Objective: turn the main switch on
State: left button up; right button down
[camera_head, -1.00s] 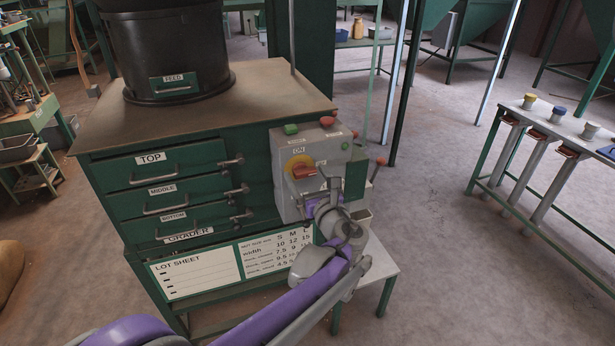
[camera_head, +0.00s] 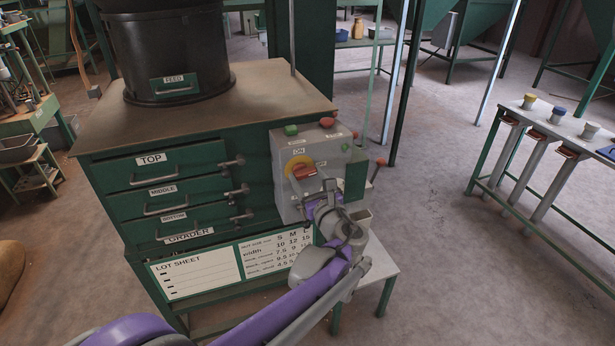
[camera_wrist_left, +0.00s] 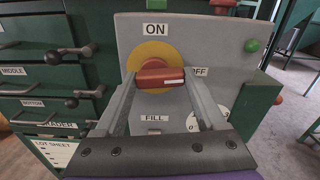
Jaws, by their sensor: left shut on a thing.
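The main switch is a red handle (camera_head: 305,171) on a yellow disc (camera_head: 291,162), on the front of a grey control box (camera_head: 283,206). In the left wrist view the red handle (camera_wrist_left: 153,76) lies nearly level across the yellow disc (camera_wrist_left: 150,50), its white mark at the right end, toward the partly hidden OFF label (camera_wrist_left: 199,71). The ON label (camera_wrist_left: 156,30) is above the disc. My left gripper (camera_head: 311,179) is shut on the handle; in the left wrist view its fingers (camera_wrist_left: 161,82) are at the handle's two ends. My right gripper is not in view.
Green (camera_head: 291,130) and red (camera_head: 327,122) buttons top the control box. The green grader cabinet (camera_head: 262,185) with drawer handles and levers stands left of it. A small white-topped table (camera_head: 378,262) is below. Open floor lies to the right.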

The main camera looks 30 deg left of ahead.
pick_arm(q)
jog(key=n+p, duration=0.1)
jog(key=n, duration=0.3)
jog(key=shift+r, duration=0.15)
jog(key=n+p, duration=0.1)
jog(key=n, duration=0.4)
jog(key=shift+s+a+r, duration=0.1)
jog(key=n+p, duration=0.1)
jog(key=n, duration=0.3)
jog(key=shift+s, duration=0.1)
jog(key=shift+a+n+p, duration=0.1)
jog(key=shift+n+p, duration=0.4)
jog(key=shift+n, duration=1.5)
jog(key=o, duration=1.3)
jog(key=shift+s, duration=0.1)
jog(key=v, duration=1)
jog(key=shift+s+d+b, duration=0.25)
jog(key=shift+s+b, duration=0.05)
jog(key=shift+b, duration=0.05)
